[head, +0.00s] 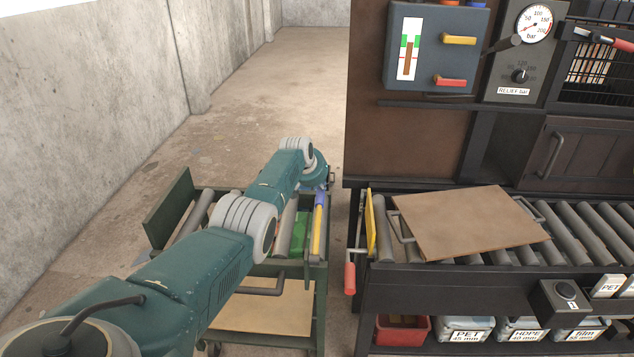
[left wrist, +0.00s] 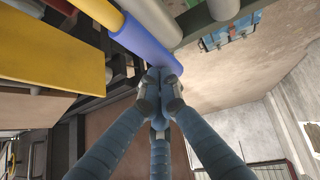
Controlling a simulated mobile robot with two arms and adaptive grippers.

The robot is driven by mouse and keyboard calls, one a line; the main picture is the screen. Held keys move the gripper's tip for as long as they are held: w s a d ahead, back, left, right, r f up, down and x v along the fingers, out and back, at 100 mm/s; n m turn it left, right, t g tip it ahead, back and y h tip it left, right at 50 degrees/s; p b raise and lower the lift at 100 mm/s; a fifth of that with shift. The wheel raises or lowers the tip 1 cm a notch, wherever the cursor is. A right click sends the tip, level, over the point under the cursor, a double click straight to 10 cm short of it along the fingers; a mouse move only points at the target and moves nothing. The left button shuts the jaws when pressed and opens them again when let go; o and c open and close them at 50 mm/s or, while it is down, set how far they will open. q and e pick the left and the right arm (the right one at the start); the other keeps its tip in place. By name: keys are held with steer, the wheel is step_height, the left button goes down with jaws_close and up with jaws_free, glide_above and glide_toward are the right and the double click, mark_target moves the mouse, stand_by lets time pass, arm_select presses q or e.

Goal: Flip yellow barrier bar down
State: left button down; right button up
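The yellow barrier bar (head: 317,228) lies along the right side of the roller cart and has a blue grip (head: 320,198) at its far end. My right gripper is out of view.
A yellow plate (head: 371,222) with a red handle (head: 349,278) stands at the left end of the roller conveyor, close to the cart. A brown board (head: 465,222) lies on the conveyor rollers. Open floor (head: 280,90) extends beyond the cart.

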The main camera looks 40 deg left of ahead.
arm_select(q)
steer(key=r+p, duration=0.3)
steer(key=shift+s+a+r, duration=0.2)
steer(key=shift+a+r, duration=0.05)
steer(key=shift+a, duration=0.1)
step_height(320, 180, up, 10)
steer(key=s+a, duration=0.1)
steer(key=shift+s+a+b, duration=0.2)
steer(key=shift+a+b, duration=0.05)
steer(key=shift+b, duration=0.05)
steer(key=shift+r, duration=0.1)
